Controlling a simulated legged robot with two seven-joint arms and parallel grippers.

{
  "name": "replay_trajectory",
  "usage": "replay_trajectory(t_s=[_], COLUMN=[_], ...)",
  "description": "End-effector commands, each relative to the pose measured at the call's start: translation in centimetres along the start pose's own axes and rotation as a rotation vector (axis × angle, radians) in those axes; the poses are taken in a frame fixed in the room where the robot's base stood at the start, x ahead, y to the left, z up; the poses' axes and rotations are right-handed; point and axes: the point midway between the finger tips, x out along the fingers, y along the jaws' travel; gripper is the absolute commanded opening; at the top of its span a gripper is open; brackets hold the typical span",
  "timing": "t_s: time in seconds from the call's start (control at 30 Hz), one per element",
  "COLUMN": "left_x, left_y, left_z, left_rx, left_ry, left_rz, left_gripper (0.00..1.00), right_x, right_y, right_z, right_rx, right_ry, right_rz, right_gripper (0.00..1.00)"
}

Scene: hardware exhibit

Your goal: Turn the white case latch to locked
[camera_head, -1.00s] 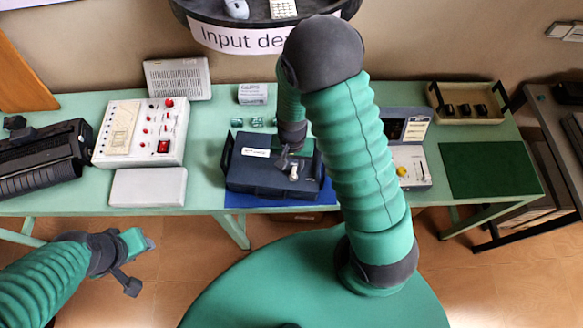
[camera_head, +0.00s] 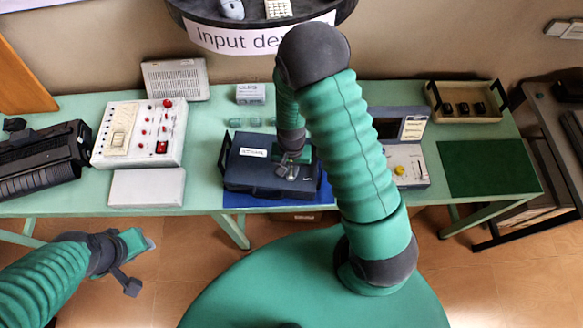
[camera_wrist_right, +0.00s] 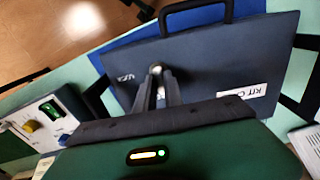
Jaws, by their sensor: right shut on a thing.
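A dark blue case (camera_head: 245,178) lies on the green table in the head view, with a white label on its lid. It also fills the middle of the right wrist view (camera_wrist_right: 215,65). My right gripper (camera_head: 290,168) is over the case's right part. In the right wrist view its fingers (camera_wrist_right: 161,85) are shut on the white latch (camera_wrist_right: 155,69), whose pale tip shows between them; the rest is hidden. The latch's exact angle cannot be told. My left gripper (camera_head: 141,266) is open and empty, in front of the table at the left.
The case rests on a blue mat (camera_head: 240,200). A white control box (camera_head: 140,133) stands to the left, with a white slab (camera_head: 147,188) before it. A device with a yellow knob (camera_head: 405,165) is close on the right. A green mat (camera_head: 488,167) is bare.

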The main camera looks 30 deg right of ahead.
Motion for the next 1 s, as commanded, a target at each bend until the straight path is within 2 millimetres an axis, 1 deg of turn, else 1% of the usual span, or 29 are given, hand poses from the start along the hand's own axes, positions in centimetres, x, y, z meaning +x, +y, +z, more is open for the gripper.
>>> replay_trajectory(t_s=[0.27, 0.47, 0.67, 1.0], left_x=[-0.1, -0.3, -0.8, -1.7], left_y=[0.0, 0.0, 0.0, 0.0], left_z=[0.0, -0.1, -0.2, -0.4], left_rx=[0.000, 0.000, 0.000, 0.000], left_ry=[0.000, 0.000, 0.000, 0.000], left_rz=[0.000, 0.000, 0.000, 0.000], left_gripper=[0.36, 0.36, 0.36, 0.36], right_x=[0.0, -0.1, -0.2, -0.2], right_y=[0.1, 0.2, 0.3, 0.7], right_z=[-0.2, -0.2, -0.2, -0.1], right_rx=[0.026, 0.109, 0.260, 0.583], right_ry=[0.005, 0.004, 0.005, 0.006], right_rz=[0.001, 0.001, 0.000, -0.001], right_gripper=[0.00, 0.00, 0.00, 0.00])
